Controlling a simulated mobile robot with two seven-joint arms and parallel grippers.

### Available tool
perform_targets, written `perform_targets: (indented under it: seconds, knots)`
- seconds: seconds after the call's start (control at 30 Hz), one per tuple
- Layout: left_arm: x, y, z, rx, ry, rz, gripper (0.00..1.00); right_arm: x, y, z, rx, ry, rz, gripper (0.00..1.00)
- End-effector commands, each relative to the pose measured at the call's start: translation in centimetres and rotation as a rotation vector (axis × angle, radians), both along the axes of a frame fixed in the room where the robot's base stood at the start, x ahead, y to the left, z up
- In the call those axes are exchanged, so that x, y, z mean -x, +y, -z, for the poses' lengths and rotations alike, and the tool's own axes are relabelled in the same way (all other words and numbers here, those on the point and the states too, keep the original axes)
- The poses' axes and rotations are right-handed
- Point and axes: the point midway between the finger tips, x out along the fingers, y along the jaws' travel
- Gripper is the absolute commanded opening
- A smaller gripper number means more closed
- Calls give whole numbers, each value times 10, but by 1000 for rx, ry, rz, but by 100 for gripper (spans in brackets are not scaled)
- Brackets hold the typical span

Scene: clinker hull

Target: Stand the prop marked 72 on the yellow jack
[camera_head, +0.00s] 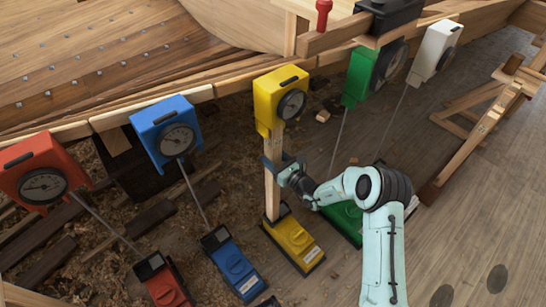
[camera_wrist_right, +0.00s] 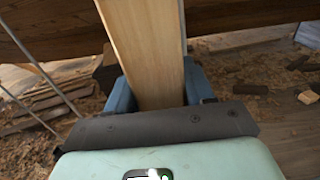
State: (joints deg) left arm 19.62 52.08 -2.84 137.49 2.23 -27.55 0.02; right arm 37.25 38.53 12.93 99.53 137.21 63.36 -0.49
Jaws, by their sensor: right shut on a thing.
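A pale wooden prop (camera_head: 271,188) stands upright between the base and the dial head of the yellow jack (camera_head: 293,243). No number on it can be read. Its lower end is at the dark socket at the back of the base; I cannot tell if it bears fully there. My right gripper (camera_head: 273,165) is shut on the prop at mid-height. In the right wrist view, its blue fingers (camera_wrist_right: 160,88) lie on both sides of the prop (camera_wrist_right: 147,45). My left gripper is not in view.
Red (camera_head: 165,290), blue (camera_head: 236,265) and green (camera_head: 344,220) jack bases stand on either side, with thin slanted rods up to dial heads. The wooden hull (camera_head: 110,60) rises behind. A timber trestle (camera_head: 475,135) is at right. Wood scraps litter the floor; the front right is clear.

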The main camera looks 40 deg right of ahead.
Motion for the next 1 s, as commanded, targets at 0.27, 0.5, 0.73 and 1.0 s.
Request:
perform_targets:
  seconds: [0.27,0.5,0.73,1.0]
  knots:
    - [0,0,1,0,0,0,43,-1,0,0,0,-6,0,0]
    - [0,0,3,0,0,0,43,-1,0,3,0,-6,0,0]
    - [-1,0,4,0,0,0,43,-1,0,6,0,-6,0,0]
    - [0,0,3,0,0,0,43,-2,0,5,0,-6,0,0]
